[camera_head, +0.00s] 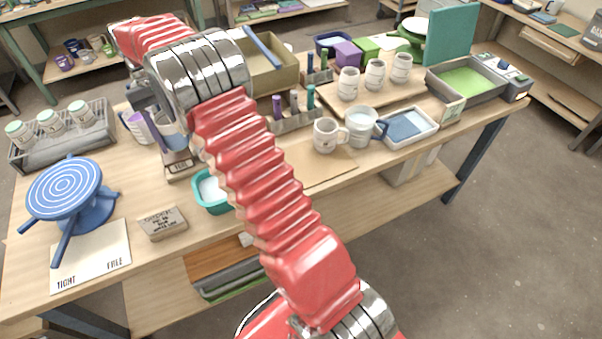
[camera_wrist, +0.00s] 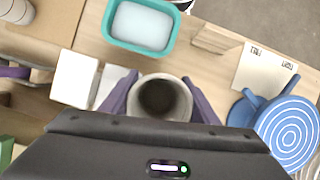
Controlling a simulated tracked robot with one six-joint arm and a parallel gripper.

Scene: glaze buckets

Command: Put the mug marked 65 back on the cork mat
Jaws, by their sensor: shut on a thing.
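In the wrist view my gripper (camera_wrist: 160,84) is shut on a pale mug (camera_wrist: 184,93) with a dark inside. I look down into its mouth between the purple fingers; its marking is hidden. In the head view my arm reaches to the left rear of the table and my wrist hides much of the gripper. A white mug with a purple part (camera_head: 140,127) shows beside it; I cannot tell if it is the held one. A flat tan mat (camera_head: 325,168), probably the cork mat, lies at the table's front, partly behind my arm.
A white mug (camera_head: 325,136) and a blue-handled mug (camera_head: 361,128) stand behind the mat, close to a blue-and-white tray (camera_head: 410,127). A teal tub (camera_head: 209,192) stands left of my arm. A blue banding wheel (camera_head: 66,188) and a rack of jars (camera_head: 52,146) are further left.

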